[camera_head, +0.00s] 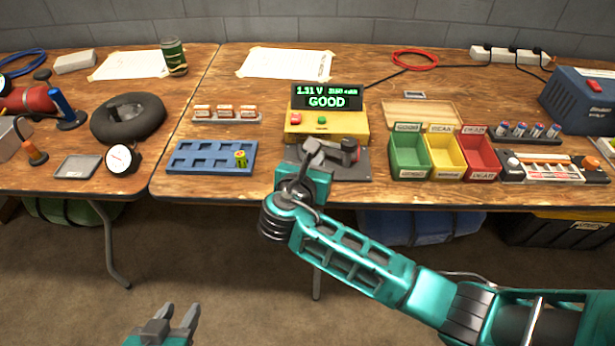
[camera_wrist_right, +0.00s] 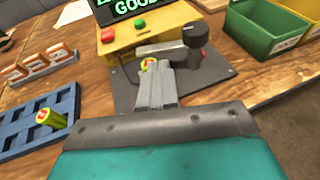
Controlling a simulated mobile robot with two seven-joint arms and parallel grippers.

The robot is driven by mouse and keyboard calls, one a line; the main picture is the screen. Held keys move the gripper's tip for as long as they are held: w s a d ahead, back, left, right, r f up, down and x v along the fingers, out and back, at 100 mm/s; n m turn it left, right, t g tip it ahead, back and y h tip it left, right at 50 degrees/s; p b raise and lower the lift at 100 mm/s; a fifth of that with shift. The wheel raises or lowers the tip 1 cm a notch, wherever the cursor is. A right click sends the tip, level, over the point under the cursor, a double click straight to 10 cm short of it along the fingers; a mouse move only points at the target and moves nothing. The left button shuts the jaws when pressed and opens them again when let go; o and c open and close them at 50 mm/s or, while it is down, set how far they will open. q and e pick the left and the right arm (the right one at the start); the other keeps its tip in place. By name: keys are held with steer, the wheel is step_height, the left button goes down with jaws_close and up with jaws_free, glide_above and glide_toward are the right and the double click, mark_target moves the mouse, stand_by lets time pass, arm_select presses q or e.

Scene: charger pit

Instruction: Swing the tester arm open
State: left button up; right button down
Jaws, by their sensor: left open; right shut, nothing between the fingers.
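The tester (camera_head: 350,126) is a yellow box with a lit display reading 1.31 V and GOOD, and it also shows in the right wrist view (camera_wrist_right: 165,25). Its grey tester arm (camera_wrist_right: 162,47) lies over the dark base plate (camera_wrist_right: 205,85), from a dark post with a black knob (camera_wrist_right: 195,36) leftward. A battery's yellow-red end (camera_wrist_right: 148,64) shows under the arm's left end, mostly hidden by my fingers. My right gripper (camera_head: 312,150) is shut and empty, its fingertips close to the arm's free end; contact is unclear. My left gripper (camera_head: 172,320) is open, low in front of the table.
A blue tray (camera_head: 185,158) holding one upright battery (camera_head: 240,158) is left of the tester. Green (camera_head: 409,158), yellow (camera_head: 445,155) and red (camera_head: 478,155) bins stand to its right. A rack with several boxes (camera_head: 225,113) is behind the tray.

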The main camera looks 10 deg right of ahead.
steer(key=shift+w+d, duration=0.4)
steer(key=shift+w, duration=0.25)
steer(key=shift+w+d, duration=0.35)
steer(key=shift+w, duration=0.25)
arm_select(q)
steer(key=shift+w+d, duration=0.1)
steer(key=shift+d, duration=0.2)
arm_select(e)
steer(key=shift+w+d, duration=0.1)
arm_select(q)
steer(key=shift+w+a+r, duration=0.1)
steer(key=shift+a, duration=0.05)
arm_select(e)
steer(key=shift+w, duration=0.1)
